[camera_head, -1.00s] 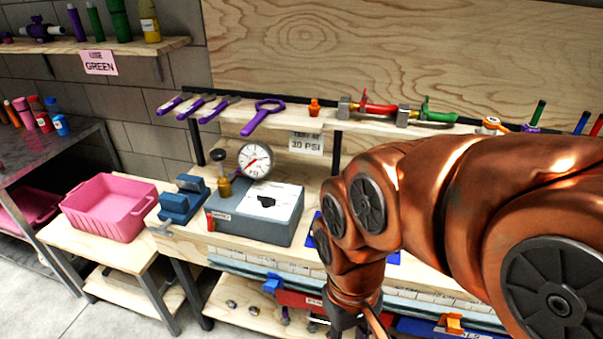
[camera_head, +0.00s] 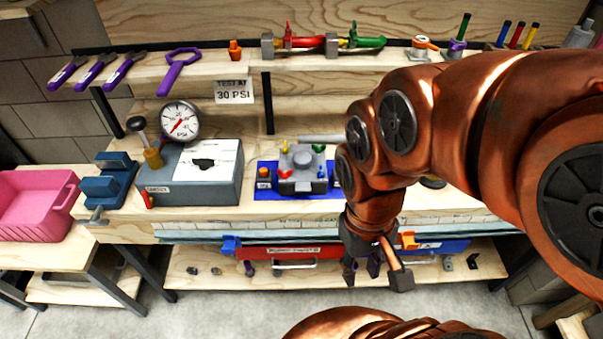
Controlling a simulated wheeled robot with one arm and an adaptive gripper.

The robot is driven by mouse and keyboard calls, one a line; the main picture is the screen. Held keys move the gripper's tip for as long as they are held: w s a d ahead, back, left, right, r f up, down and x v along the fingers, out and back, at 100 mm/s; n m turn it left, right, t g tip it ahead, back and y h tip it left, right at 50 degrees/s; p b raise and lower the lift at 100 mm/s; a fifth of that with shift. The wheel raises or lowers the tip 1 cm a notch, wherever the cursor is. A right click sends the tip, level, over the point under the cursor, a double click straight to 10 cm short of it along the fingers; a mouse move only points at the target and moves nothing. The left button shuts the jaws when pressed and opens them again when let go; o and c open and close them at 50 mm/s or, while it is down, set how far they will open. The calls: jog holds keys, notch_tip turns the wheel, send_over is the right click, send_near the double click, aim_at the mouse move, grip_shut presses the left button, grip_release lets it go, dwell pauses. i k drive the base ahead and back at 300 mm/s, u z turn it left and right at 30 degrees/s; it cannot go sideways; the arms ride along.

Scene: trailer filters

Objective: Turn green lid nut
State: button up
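A grey metal housing (camera_head: 303,173) sits on a blue mat (camera_head: 267,192) on the bench. Small coloured parts are on it; a green piece (camera_head: 318,149) at its upper right looks like the lid nut, but it is too small to tell its shape. A yellow piece and a red piece are at its left. My gripper (camera_head: 376,277) hangs in front of the bench, below and right of the housing, pointing down. Its dark fingertips look spread apart with nothing clearly held. My arm hides the bench just right of the housing.
A grey box with a pressure gauge (camera_head: 180,121) and a blue vise (camera_head: 108,180) stand left of the housing. A pink bin (camera_head: 37,208) is at far left. A red drawer (camera_head: 292,253) lies below.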

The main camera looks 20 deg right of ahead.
aim_at(318, 149)
jog(key=k, duration=0.5)
jog(key=u, duration=1.1)
jog(key=i, duration=0.6)
jog(key=z, duration=0.9)
